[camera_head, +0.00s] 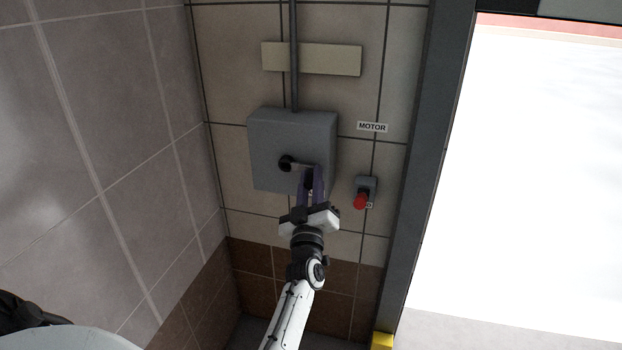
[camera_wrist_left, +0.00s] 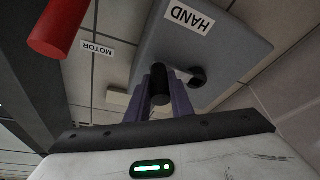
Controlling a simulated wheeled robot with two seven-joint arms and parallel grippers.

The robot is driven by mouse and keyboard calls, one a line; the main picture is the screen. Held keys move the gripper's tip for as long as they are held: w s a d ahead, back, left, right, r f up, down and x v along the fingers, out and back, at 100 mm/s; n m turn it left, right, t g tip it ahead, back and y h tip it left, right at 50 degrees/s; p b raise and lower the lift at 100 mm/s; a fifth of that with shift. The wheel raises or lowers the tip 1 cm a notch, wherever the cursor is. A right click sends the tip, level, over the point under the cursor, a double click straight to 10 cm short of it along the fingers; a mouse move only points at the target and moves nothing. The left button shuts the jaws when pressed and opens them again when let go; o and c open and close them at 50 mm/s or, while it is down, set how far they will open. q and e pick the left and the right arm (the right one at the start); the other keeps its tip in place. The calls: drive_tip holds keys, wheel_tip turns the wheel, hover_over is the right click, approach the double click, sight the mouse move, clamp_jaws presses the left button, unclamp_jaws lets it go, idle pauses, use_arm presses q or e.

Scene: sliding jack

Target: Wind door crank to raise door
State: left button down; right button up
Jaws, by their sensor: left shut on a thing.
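The door crank (camera_head: 299,165) is on the front of a grey wall box (camera_head: 265,130). Its black hub (camera_head: 286,162) is left of its grip, and the short arm points right. My left gripper (camera_head: 314,180) is shut on the crank's black grip, with purple fingers on both sides of it. In the left wrist view the black grip (camera_wrist_left: 159,86) shows between the fingers, with the hub (camera_wrist_left: 197,77) to its right. The doorway (camera_head: 530,170) at the right is open and bright. My right gripper is out of view.
A dark door post (camera_head: 425,170) borders the doorway. A tiled side wall (camera_head: 100,140) stands at the left.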

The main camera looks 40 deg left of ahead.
use_arm(q)
drive_tip(key=shift+r+n, duration=0.3)
drive_tip(key=shift+n, duration=0.1)
drive_tip(key=c, duration=1.6)
unclamp_jaws()
drive_tip(key=shift+o, duration=0.2)
